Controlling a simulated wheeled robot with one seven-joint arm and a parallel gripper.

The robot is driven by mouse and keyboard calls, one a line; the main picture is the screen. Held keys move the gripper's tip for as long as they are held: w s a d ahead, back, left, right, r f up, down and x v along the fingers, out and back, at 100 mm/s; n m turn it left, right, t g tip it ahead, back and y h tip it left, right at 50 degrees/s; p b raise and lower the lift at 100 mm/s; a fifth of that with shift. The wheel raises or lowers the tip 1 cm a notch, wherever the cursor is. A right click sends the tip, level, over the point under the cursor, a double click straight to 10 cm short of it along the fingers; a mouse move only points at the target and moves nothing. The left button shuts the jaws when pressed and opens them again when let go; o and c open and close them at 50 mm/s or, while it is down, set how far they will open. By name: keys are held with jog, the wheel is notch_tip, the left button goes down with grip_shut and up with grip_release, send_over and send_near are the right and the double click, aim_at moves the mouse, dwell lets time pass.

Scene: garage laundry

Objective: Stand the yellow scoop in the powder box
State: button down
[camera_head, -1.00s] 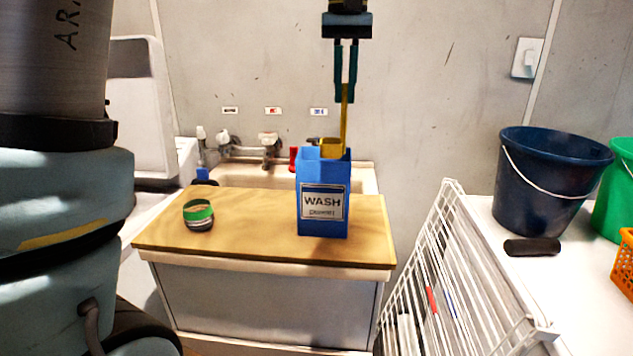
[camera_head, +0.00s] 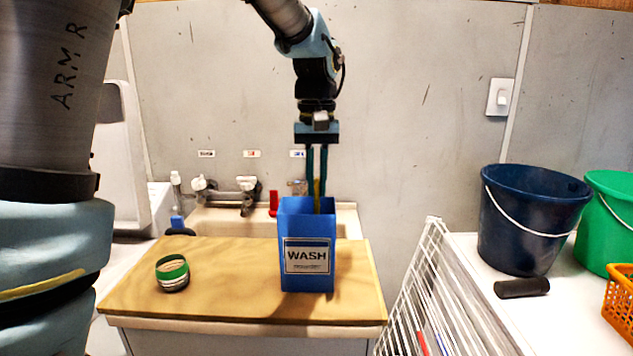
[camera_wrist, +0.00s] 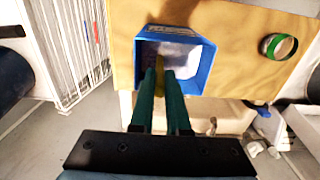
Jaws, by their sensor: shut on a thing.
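The blue powder box (camera_head: 308,268), labelled WASH, stands upright and open-topped on the wooden counter board. It also shows in the wrist view (camera_wrist: 205,66), with pale powder (camera_wrist: 180,62) inside. My gripper (camera_head: 316,190) points straight down over the box and is shut on the yellow scoop's handle (camera_head: 317,200). In the wrist view the handle (camera_wrist: 160,64) runs from between the fingertips into the box. The scoop's bowl is hidden inside the box, so I cannot tell whether it touches the powder.
Taps (camera_head: 240,190) and a sink lie behind. A white drying rack (camera_head: 425,290), a dark blue bucket (camera_head: 530,225) and a green bucket (camera_head: 610,215) are at right.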

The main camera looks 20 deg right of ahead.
jog(key=shift+f, duration=0.25)
jog(key=shift+f, duration=0.15)
jog(key=c, duration=0.9)
grip_release()
